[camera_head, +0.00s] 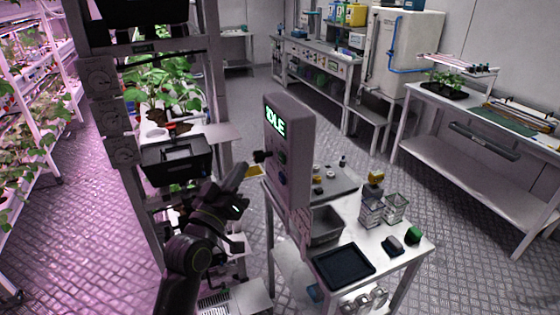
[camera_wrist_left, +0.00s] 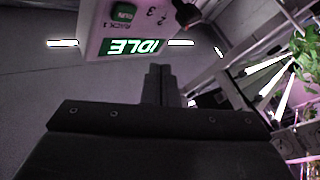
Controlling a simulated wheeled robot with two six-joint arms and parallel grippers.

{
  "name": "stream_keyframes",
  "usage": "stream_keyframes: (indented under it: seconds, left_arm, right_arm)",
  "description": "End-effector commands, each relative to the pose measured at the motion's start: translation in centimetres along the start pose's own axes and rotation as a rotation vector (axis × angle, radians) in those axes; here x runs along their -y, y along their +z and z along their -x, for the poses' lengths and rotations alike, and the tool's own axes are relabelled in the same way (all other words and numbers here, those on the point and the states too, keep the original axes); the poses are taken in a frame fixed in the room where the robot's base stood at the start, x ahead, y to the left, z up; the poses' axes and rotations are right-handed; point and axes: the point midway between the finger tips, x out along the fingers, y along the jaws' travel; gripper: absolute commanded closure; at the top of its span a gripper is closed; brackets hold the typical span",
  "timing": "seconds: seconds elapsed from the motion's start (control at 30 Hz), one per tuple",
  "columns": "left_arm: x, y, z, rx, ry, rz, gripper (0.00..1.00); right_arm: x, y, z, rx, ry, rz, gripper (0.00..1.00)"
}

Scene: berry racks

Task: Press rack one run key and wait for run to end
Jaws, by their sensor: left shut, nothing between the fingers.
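A grey control box (camera_head: 298,160) stands upright at the table's left end. Its lit green screen (camera_head: 275,121) reads IDLE. Small dark keys show below the screen on its face. My right gripper is out of view.
A plant rack post (camera_head: 216,80) and dark tray (camera_head: 178,160) stand left of the box. Open floor lies beyond.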

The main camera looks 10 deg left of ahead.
Motion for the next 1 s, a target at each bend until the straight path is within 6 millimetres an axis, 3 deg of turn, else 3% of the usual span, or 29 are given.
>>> stream_keyframes:
  seconds: [0.4,1.0]
  left_arm:
    - [-2.6,2.6,-3.6,-0.001,0.001,0.002,1.0]
    - [-3.0,3.0,-4.0,0.0,0.001,0.0,1.0]
  right_arm:
    - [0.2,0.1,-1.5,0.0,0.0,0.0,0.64]
    - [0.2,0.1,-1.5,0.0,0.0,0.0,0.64]
